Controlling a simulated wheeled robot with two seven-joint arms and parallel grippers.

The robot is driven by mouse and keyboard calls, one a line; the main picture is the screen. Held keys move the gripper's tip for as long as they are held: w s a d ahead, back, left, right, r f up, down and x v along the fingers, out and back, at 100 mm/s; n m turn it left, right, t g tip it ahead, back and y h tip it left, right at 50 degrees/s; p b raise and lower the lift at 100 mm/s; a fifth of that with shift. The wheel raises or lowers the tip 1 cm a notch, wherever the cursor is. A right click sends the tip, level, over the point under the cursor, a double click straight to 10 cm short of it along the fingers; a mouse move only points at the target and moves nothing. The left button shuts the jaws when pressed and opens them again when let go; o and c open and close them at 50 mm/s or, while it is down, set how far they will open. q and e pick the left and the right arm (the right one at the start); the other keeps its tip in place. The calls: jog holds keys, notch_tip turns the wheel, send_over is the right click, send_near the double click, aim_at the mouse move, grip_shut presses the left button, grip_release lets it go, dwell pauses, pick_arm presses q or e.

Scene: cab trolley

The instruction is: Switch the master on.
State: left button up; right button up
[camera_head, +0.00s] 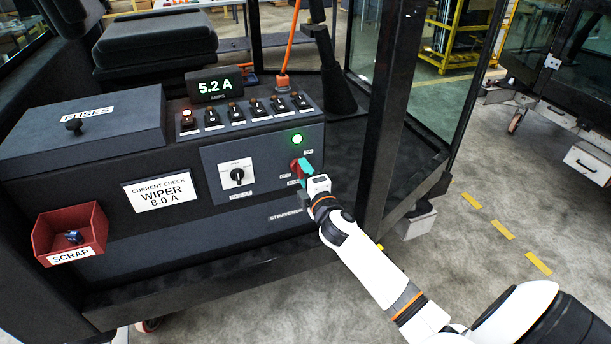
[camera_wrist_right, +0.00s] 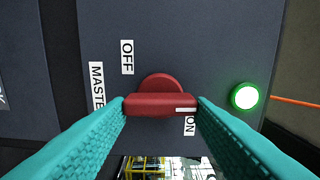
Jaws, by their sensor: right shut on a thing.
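The red master switch (camera_wrist_right: 160,83) is a rotary knob with a bar handle on the dark panel, and it also shows in the head view (camera_head: 294,165). The white mark on its handle is at the end beside the ON label (camera_wrist_right: 189,125). The OFF label (camera_wrist_right: 127,57) is up and left of the knob. My right gripper (camera_wrist_right: 162,104) is shut on the handle, one teal finger at each end; in the head view the gripper (camera_head: 305,169) partly hides the switch. A green lamp (camera_wrist_right: 245,96) beside the switch is lit, also in the head view (camera_head: 297,139). My left gripper is not in view.
A display (camera_head: 214,87) reads 5.2 A above a row of toggle switches (camera_head: 245,112). A selector knob (camera_head: 238,176) sits left of the master switch. A red scrap bin (camera_head: 95,232) hangs at the left. A dark cab post (camera_head: 385,120) stands close right of my gripper.

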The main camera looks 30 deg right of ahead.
jog(key=shift+m, duration=0.3)
jog(key=o, duration=1)
jog(key=shift+c, duration=0.2)
jog(key=b+v, duration=0.2)
jog(key=v, duration=1)
